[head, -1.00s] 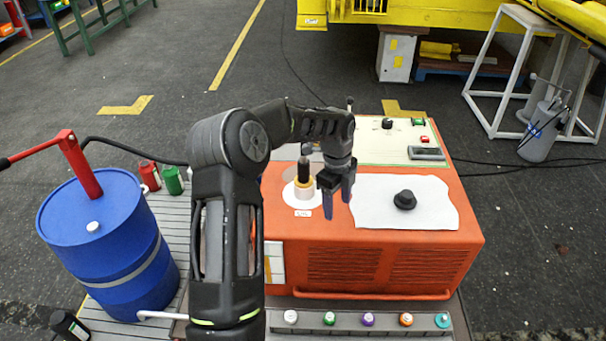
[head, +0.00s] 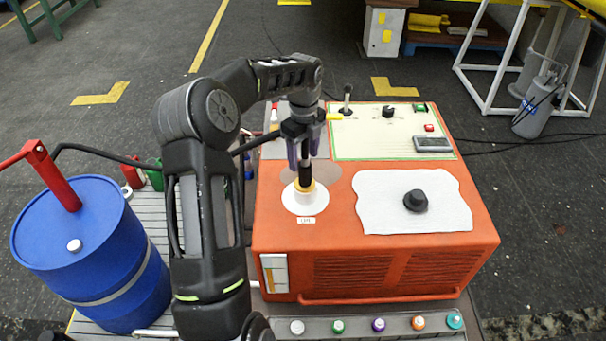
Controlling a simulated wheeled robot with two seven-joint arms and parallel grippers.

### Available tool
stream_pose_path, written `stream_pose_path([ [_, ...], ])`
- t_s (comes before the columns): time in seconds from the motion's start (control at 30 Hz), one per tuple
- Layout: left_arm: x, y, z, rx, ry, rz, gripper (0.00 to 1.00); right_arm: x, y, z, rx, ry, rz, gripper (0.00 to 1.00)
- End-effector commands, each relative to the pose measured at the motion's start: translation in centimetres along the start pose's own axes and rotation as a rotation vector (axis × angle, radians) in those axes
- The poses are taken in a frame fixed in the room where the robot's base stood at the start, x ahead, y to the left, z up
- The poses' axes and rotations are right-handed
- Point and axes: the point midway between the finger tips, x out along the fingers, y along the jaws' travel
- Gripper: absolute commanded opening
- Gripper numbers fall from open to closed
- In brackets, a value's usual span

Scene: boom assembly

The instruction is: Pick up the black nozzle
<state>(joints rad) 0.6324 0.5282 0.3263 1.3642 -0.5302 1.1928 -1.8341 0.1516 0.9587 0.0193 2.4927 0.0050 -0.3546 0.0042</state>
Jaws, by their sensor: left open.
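A black nozzle (head: 305,181) stands upright in a yellow and white collar (head: 306,195) on a white disc, on top of the orange machine (head: 345,238). My left gripper (head: 303,160) points down with its jaws open at the nozzle's upper end. The fingers appear to lie on either side of it; whether they touch it I cannot tell. A black cap-like piece (head: 416,200) lies on a white cloth (head: 445,215) to the right. My right gripper is not in view.
A control panel (head: 365,146) with a knob and upright lever is behind. A blue drum (head: 100,275) with a red handle stands at left. Several coloured caps line a rail (head: 357,328) in front.

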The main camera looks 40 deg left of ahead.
Motion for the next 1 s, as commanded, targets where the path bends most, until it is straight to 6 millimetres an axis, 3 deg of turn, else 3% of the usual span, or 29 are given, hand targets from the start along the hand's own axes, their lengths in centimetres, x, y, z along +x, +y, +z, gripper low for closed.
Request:
stream_pose_path([
  [0.17, 0.3, 0.0, 0.0, 0.000, 0.001, 0.001, 0.60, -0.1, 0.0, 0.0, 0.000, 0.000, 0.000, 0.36],
  [0.43, 2.6, 0.0, -0.1, -0.001, 0.001, 0.001, 0.60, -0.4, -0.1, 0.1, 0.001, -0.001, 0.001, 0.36],
  [0.77, 2.9, -0.1, -0.1, 0.000, 0.001, 0.001, 0.60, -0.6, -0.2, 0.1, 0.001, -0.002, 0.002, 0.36],
  [1.0, 5.8, -0.3, -0.2, 0.000, 0.003, 0.004, 0.60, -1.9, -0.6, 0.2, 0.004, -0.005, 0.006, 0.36],
])
